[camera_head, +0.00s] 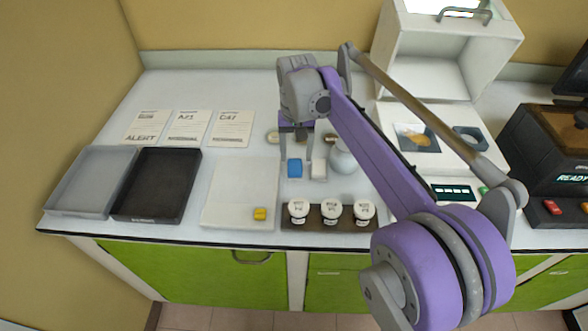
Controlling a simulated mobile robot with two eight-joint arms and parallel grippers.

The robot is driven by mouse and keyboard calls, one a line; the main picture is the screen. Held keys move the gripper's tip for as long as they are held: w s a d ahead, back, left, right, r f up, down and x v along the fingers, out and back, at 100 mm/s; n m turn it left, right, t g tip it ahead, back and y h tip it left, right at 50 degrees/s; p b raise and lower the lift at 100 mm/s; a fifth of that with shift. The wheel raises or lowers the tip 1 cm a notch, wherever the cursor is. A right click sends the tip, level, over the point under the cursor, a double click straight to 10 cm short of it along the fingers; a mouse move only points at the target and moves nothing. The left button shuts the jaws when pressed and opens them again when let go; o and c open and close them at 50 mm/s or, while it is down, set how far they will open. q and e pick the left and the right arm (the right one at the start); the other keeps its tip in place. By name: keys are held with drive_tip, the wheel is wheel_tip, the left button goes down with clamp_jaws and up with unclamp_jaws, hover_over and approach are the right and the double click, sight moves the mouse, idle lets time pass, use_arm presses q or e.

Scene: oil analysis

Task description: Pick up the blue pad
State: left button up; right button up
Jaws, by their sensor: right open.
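The blue pad (295,169) is a small blue block on the white counter, near the middle of the view. My right gripper (296,158) points down at it, with its arm coming in from the right. Its two thin fingers are apart, one on the left of the blue pad and one on the right, near a white pad. I cannot tell whether either finger touches the pad. My left gripper is not in view.
A white pad (318,169) sits right beside the blue one. A rack (330,224) with white-capped jars stands in front. A yellow block (260,214) lies on a white board (225,205). A black tray (157,184) and grey tray (93,181) are at left.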

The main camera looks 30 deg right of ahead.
sight(295, 167)
drive_tip(key=f, duration=0.6)
drive_tip(key=shift+w+b, duration=0.3)
drive_tip(key=shift+b, duration=0.05)
drive_tip(key=c, duration=1)
drive_tip(key=shift+r, duration=0.1)
wheel_tip(295, 167, up, 10)
drive_tip(key=p, duration=0.1)
